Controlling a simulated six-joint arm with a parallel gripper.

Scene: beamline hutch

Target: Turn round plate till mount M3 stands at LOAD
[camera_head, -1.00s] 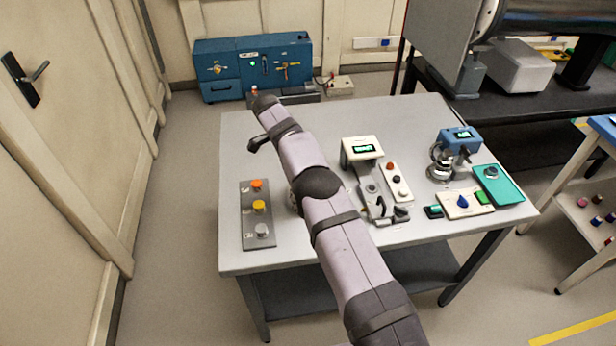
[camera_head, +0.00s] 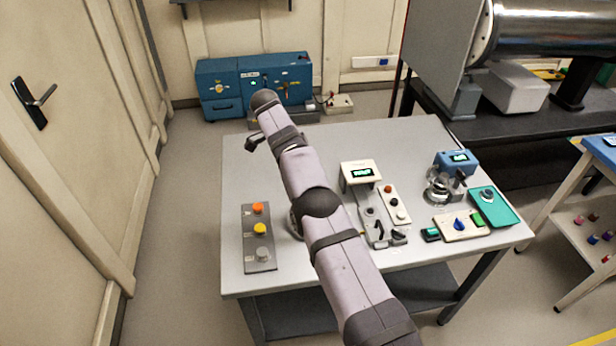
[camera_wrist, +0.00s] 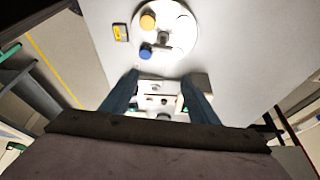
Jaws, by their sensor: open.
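The round plate (camera_wrist: 179,30) shows in the wrist view as a white disc with a raised centre hub. It bears an orange mount (camera_wrist: 147,21) and a blue mount (camera_wrist: 146,51); no mark M3 is legible. A small yellow and dark tag (camera_wrist: 120,32) lies just outside its rim; I cannot read whether it says LOAD. In the head view my arm hides nearly all of the plate; only a bit of rim (camera_head: 294,222) shows. My gripper (camera_wrist: 160,82) is open, its two fingers apart and clear of the plate. A white device shows between and beyond the fingers.
On the table (camera_head: 345,280), a grey strip (camera_head: 249,245) with orange, yellow and grey knobs stands left of my arm. To the right are a white display unit (camera_head: 360,172), a button box (camera_head: 397,203), a blue-topped device (camera_head: 455,162) and a teal tray (camera_head: 499,208). The back of the table is clear.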

